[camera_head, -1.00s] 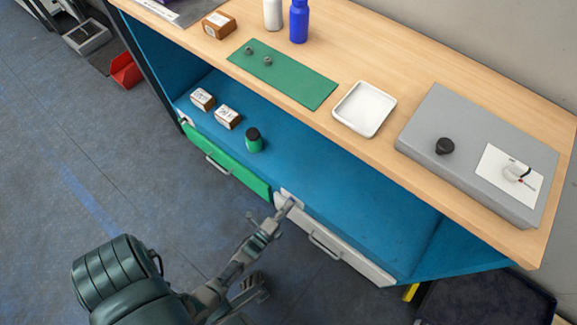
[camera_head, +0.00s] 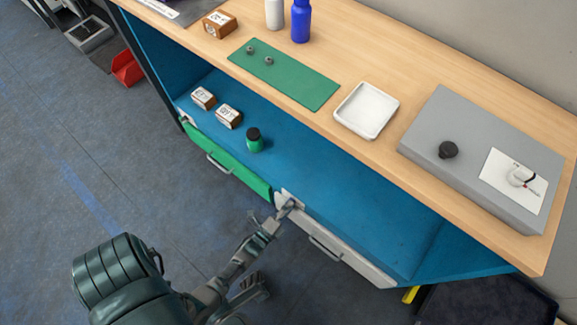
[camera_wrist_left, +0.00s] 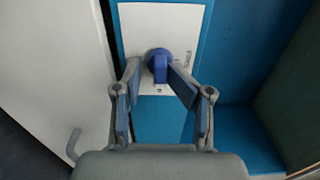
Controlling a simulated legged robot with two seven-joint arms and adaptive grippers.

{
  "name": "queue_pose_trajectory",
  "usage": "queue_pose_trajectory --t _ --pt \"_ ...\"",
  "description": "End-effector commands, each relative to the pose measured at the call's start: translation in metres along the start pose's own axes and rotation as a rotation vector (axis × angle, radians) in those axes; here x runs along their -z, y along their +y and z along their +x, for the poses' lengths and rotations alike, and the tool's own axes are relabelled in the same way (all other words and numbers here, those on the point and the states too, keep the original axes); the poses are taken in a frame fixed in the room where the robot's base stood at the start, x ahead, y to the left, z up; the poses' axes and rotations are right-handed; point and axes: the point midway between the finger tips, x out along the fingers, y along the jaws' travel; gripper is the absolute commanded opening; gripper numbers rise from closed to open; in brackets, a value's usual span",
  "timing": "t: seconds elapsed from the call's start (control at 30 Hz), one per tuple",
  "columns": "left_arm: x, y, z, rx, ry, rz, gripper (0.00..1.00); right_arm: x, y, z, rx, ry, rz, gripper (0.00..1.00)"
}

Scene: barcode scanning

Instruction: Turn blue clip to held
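The blue clip (camera_wrist_left: 158,65) is a round blue knob with a raised bar, on a white labelled plate (camera_wrist_left: 140,25) in the left wrist view. The bar points down the picture. My left gripper (camera_wrist_left: 154,68) has its two fingers spread on either side of the clip. The right-hand finger is close to the bar or touching it; a gap shows at the left-hand finger. In the head view my left gripper (camera_head: 284,208) is at the shelf's front edge, between the green drawer (camera_head: 225,160) and the white drawer (camera_head: 335,243), and hides the clip. My right gripper is not seen.
The blue shelf (camera_head: 330,190) holds two small boxes (camera_head: 228,116) and a green jar (camera_head: 254,142). The wooden top (camera_head: 400,95) above holds a green mat, a white tray (camera_head: 366,110), bottles and a grey box (camera_head: 470,150). Much of the shelf is bare.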

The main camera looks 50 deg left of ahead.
Motion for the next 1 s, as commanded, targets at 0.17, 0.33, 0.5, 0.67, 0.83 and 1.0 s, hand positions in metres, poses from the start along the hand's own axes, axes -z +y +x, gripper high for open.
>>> queue_pose_trajectory --t 0.17,0.33,0.5,0.67,0.83,1.0 --pt "0.000 0.001 -0.001 -0.002 0.000 -0.001 0.38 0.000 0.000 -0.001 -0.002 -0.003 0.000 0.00" --pt "0.000 0.001 -0.003 -0.003 -0.001 -0.002 0.38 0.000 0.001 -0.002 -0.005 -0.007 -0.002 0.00" --pt "0.001 0.003 -0.022 -0.007 -0.001 -0.002 0.38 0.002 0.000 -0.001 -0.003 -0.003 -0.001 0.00" --pt "0.000 0.003 -0.058 -0.009 -0.001 -0.003 0.38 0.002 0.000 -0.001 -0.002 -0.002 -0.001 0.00" --pt "0.000 0.003 -0.093 -0.007 -0.001 -0.002 0.38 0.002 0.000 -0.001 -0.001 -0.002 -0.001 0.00" --pt "0.001 0.002 -0.114 -0.005 -0.001 -0.002 0.38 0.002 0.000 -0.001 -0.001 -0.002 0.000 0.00"
